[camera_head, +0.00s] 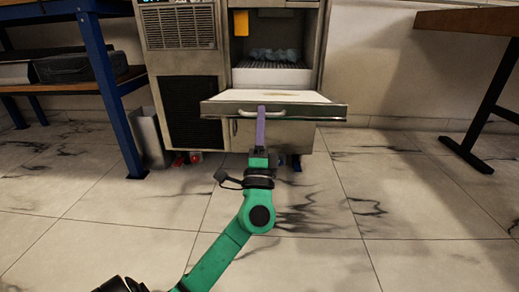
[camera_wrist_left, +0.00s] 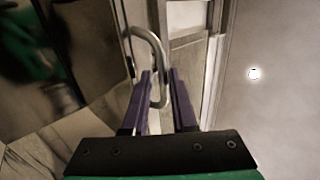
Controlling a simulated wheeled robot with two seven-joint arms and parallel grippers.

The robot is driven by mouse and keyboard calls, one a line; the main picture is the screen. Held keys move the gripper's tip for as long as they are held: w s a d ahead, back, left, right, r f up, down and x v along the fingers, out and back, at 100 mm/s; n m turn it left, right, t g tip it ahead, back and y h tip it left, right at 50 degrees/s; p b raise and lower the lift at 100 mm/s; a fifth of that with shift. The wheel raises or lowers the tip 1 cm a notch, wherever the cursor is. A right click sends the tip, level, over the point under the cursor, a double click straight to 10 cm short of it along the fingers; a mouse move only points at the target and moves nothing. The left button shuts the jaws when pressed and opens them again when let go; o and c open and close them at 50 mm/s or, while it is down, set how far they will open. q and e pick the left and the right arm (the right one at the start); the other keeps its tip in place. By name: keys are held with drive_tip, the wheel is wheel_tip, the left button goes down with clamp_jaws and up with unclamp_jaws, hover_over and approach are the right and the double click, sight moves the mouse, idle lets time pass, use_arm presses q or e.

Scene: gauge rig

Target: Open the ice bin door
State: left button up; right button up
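The ice bin door (camera_head: 300,109) is folded out to nearly level at the front of the steel ice machine. Its curved metal handle (camera_head: 275,113) is on the front edge. My left gripper (camera_head: 261,108) reaches this handle from the front. In the left wrist view, the handle (camera_wrist_left: 155,42) passes between the two purple fingers of my left gripper (camera_wrist_left: 159,75). My right gripper is in neither view.
The open bin (camera_head: 272,76) shows behind the door, with bluish ice (camera_head: 274,55) inside. A blue-legged shelf (camera_head: 104,80) holding a dark case (camera_head: 78,67) stands at left. A brown table (camera_head: 470,22) stands at right.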

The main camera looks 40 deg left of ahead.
use_arm(q)
drive_tip(key=v, duration=1.2)
drive_tip(key=shift+s+d+r+p, duration=0.2)
drive_tip(key=shift+r+p, duration=0.1)
drive_tip(key=shift+p, duration=0.15)
